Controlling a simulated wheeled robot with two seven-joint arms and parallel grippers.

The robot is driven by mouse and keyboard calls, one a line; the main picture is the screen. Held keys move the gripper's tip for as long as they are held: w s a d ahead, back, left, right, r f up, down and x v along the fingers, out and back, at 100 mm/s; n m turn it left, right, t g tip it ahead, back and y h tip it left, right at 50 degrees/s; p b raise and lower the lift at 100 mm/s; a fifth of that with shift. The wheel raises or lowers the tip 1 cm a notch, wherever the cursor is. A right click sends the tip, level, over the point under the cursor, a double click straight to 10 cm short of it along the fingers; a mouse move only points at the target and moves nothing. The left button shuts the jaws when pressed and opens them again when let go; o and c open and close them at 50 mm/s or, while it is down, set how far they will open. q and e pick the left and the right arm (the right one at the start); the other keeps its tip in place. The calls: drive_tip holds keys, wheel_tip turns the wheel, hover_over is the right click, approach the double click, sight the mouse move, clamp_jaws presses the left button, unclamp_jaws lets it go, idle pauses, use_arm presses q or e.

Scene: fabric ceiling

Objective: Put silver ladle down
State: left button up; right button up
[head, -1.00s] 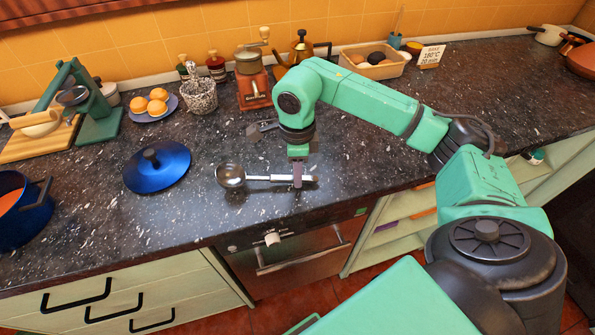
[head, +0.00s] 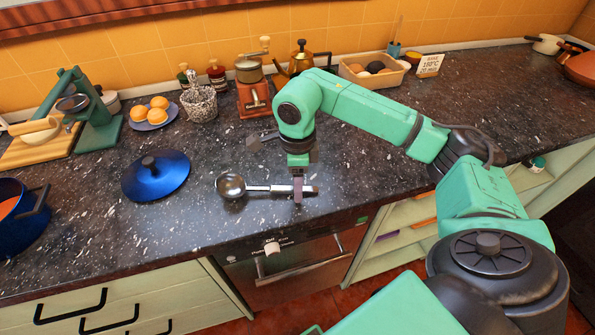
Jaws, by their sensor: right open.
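The silver ladle (head: 231,186) lies on the dark speckled counter (head: 120,225) near its front edge, above the oven. Its bowl is at the left and its handle points right. My right gripper (head: 281,164) is open just above the ladle. One finger is over the counter behind the handle. The other finger overlaps the handle in the picture; whether they touch I cannot tell. My left gripper is not in view.
A blue lid (head: 157,183) lies left of the ladle, with a blue pot (head: 22,222) farther left. A coffee grinder (head: 253,93), a plate of oranges (head: 153,112) and a food tray (head: 372,74) stand at the back. Counter right of my gripper is clear.

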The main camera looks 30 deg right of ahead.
wheel_tip(320, 180, up, 7)
drive_tip(key=shift+w+r+b, duration=0.1)
drive_tip(key=shift+b, duration=0.3)
wheel_tip(320, 180, up, 7)
drive_tip(key=p, duration=0.2)
drive_tip(key=shift+r, duration=0.1)
